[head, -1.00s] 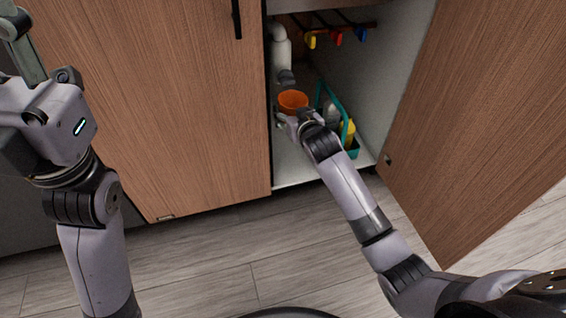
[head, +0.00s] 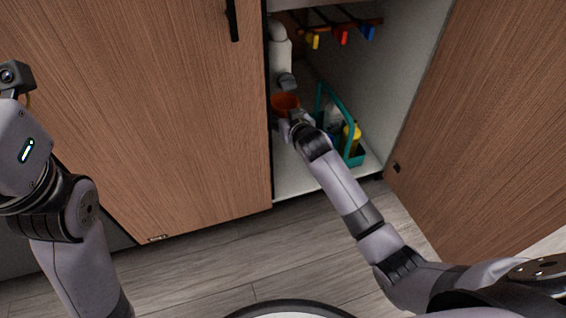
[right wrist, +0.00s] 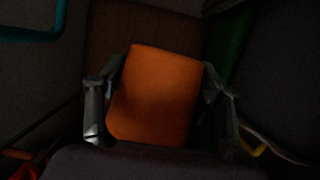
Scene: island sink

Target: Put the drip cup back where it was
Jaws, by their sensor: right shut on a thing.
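The orange drip cup (head: 284,102) is inside the open cabinet, just below the white drain pipe (head: 284,55). My right gripper (head: 292,120) is shut on the cup. In the right wrist view the cup (right wrist: 155,95) sits between the two fingers of the gripper (right wrist: 158,110). Whether the cup's base touches the cabinet floor is hidden. My left gripper (head: 14,78) is at the left edge of the head view, away from the cabinet, only partly shown; its fingers cannot be made out.
A teal caddy (head: 352,158) with bottles stands right of my right gripper on the cabinet floor (head: 292,178). Valves with coloured handles (head: 341,37) hang above. The open door (head: 480,120) is at right, a closed door (head: 130,110) at left.

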